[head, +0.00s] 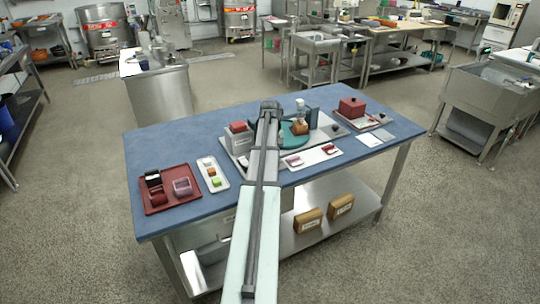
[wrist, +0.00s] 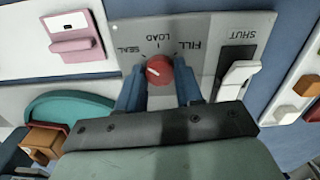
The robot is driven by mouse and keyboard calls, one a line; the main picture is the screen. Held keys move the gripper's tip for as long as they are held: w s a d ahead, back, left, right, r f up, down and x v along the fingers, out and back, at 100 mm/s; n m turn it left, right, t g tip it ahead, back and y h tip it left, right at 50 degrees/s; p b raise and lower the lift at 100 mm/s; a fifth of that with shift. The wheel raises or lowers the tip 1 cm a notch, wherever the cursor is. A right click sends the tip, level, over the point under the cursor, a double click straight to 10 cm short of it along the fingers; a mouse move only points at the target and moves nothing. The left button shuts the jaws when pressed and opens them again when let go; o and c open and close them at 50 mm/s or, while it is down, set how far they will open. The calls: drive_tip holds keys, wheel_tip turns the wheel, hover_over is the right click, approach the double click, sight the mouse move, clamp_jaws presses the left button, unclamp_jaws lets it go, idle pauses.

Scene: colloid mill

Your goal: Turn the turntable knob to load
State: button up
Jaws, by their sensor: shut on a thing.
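The round red turntable knob (wrist: 159,69) sits on a grey panel (wrist: 205,27) in the wrist view. The panel carries the words SEAL, LOAD and FILL around the knob, shown upside down. A small pale mark shows on the knob; I cannot tell exactly which word it points to. My gripper (wrist: 160,75) has its two blue fingers on either side of the knob and is shut on it. The teal turntable (wrist: 85,104) lies at the left; it also shows in the head view (head: 289,136). In the head view my arm hides the knob.
A white lever (wrist: 238,76) by the word SHUT stands close right of the knob. A pink block (wrist: 78,42) and a brown block (wrist: 43,140) are at the left. The blue table (head: 150,145) also holds a dark red tray (head: 155,208) and a red box (head: 352,106).

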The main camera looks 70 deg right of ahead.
drive_tip(key=m, duration=0.5)
drive_tip(key=shift+m, duration=2.5)
drive_tip(key=o, duration=1)
drive_tip(key=shift+o, duration=0.2)
drive_tip(key=shift+r, duration=0.1)
wheel_tip(320, 180, up, 14)
drive_tip(key=shift+f, duration=0.2)
